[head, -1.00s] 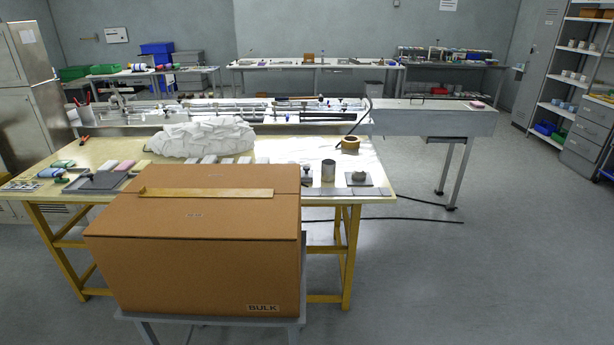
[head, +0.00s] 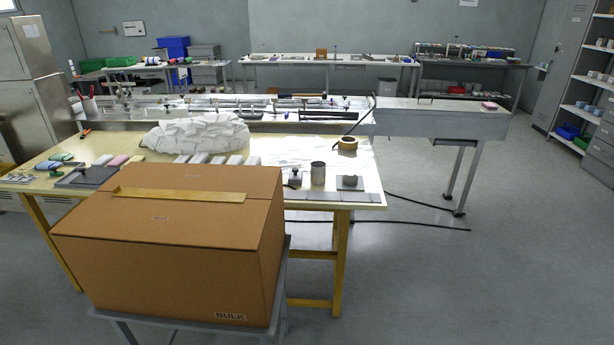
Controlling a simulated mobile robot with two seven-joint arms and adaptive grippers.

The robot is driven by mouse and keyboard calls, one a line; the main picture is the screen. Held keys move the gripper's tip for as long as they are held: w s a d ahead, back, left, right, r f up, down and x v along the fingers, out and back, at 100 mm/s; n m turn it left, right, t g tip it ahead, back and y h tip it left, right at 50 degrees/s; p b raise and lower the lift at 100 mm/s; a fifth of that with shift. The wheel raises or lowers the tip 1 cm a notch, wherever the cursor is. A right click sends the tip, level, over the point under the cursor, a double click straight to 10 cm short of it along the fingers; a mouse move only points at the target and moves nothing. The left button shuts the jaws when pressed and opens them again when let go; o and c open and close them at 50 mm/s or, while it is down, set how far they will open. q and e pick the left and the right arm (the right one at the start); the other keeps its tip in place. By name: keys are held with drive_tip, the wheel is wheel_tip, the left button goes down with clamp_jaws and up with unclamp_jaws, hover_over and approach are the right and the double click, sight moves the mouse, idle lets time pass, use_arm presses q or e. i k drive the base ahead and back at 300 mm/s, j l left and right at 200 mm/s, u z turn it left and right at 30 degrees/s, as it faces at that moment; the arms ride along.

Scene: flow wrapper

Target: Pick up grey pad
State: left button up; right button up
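A grey square pad (head: 343,189) lies flat on the right part of the yellow-legged table (head: 330,147), with a small grey rounded piece (head: 350,181) on it. A darker grey flat plate (head: 80,181) lies at the table's left, partly hidden by the cardboard box. Thin grey strips (head: 310,197) lie along the table's front edge. Several pale blocks (head: 217,160) stand in a row behind the box. I cannot tell for sure which of these grey pieces is the task's pad. Neither of my grippers shows in the head view.
The large cardboard box (head: 160,260) on a grey stand blocks the table's front left. A metal cup (head: 318,173), tape roll (head: 347,143) and crumpled white heap (head: 195,133) are on the table. The long machine (head: 430,119) stands behind.

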sight(295, 177)
drive_tip(key=i+l, duration=0.1)
drive_tip(key=l, duration=0.2)
drive_tip(key=i+l, duration=0.15)
drive_tip(key=l, duration=0.2)
drive_tip(key=i+l, duration=0.1)
drive_tip(key=l, duration=0.2)
drive_tip(key=i+l, duration=0.35)
drive_tip(key=i+l+u, duration=0.1)
drive_tip(key=i+l, duration=0.25)
drive_tip(key=l, duration=0.15)
